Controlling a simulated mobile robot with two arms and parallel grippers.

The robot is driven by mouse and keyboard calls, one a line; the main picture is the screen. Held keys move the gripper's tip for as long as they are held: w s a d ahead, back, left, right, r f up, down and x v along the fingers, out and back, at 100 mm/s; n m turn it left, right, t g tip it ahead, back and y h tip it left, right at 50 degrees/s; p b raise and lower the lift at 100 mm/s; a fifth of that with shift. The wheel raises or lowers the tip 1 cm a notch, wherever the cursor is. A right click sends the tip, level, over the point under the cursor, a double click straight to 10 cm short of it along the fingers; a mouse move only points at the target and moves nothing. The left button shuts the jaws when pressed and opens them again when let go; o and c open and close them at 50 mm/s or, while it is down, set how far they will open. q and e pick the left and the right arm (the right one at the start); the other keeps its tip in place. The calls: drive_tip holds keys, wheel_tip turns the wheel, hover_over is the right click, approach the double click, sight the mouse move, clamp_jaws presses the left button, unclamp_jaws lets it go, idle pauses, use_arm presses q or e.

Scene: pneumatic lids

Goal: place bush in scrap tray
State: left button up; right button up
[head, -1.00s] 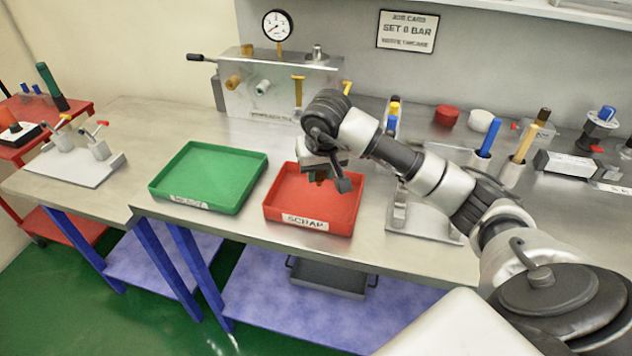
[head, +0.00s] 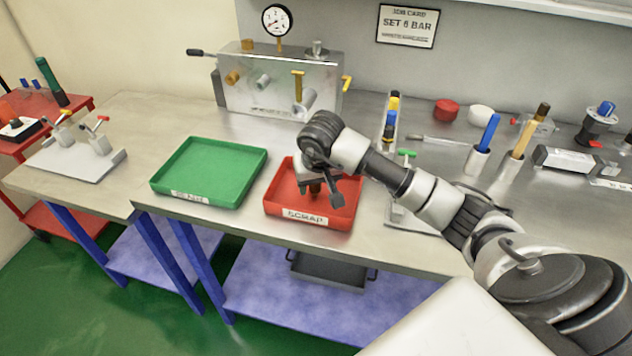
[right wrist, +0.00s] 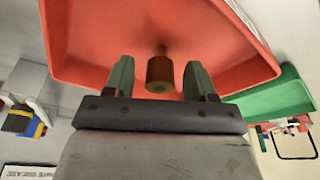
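The red scrap tray (head: 346,213) sits near the table's front edge, with a white label on its front wall. My right gripper (head: 316,188) points down inside the tray's outline, low over its floor. In the right wrist view its two fingers (right wrist: 160,80) stand apart, with the brownish bush (right wrist: 160,73) between them. A gap shows on each side of the bush, so the fingers do not visibly touch it. The red tray floor (right wrist: 95,45) lies behind the bush; I cannot tell whether the bush rests on it. My left gripper is not in view.
A green tray (head: 212,171) stands just left of the scrap tray. A metal block with valves and a gauge (head: 280,85) stands behind. A fixture plate (head: 407,222) is right of the scrap tray, partly behind my arm. The table's left end holds another plate (head: 70,165).

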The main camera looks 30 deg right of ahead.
drive_tip(key=shift+r, duration=0.1)
drive_tip(key=shift+r, duration=0.6)
drive_tip(key=b+v, duration=0.1)
drive_tip(key=v, duration=1)
drive_tip(key=shift+s, duration=0.15)
